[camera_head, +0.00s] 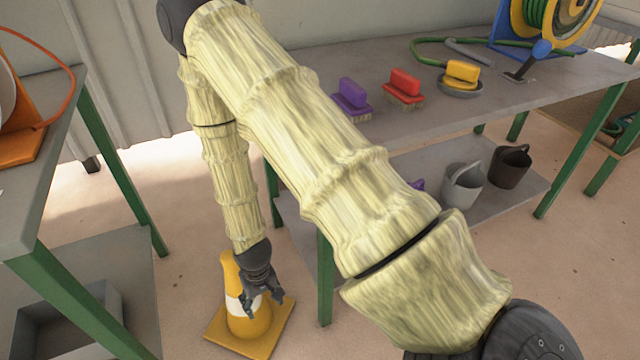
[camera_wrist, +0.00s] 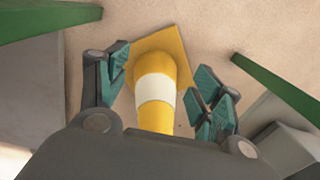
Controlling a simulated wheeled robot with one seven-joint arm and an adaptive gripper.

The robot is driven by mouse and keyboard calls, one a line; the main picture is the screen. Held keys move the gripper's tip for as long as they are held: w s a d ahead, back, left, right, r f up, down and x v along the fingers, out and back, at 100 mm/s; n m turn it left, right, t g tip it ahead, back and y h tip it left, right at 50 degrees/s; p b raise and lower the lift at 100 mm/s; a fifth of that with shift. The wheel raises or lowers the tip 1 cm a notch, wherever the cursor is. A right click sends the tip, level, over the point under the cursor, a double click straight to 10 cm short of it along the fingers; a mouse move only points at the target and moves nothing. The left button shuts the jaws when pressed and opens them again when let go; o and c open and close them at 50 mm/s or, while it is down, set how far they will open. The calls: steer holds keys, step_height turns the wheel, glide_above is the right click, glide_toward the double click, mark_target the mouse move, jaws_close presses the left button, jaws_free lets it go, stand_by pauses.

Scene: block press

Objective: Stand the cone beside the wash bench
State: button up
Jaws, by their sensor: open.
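A yellow-orange cone (camera_head: 240,322) with a white band and a square base stands upright on the floor, just left of the near leg of the wash bench (camera_head: 430,117). My gripper (camera_head: 262,305) is in front of the cone's upper part in the head view and hides some of it. In the wrist view the cone (camera_wrist: 155,90) lies between the two spread fingers of my gripper (camera_wrist: 160,95), with a gap showing on the right side. The gripper is open. Its body hides the near end of the cone in the wrist view.
Another green-legged table (camera_head: 40,185) stands left.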

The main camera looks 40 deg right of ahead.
steer(key=s+d+f, duration=0.1)
steer(key=s+f, duration=0.2)
steer(key=s, duration=0.8)
steer(key=s+d+f+n, duration=0.1)
steer(key=s+f, duration=0.2)
steer(key=s, duration=0.8)
steer(key=shift+n, duration=0.3)
steer(key=shift+w, duration=0.1)
step_height(320, 180, up, 27)
steer(key=p, duration=2.6)
steer(key=shift+p, duration=0.4)
steer(key=shift+f, duration=0.1)
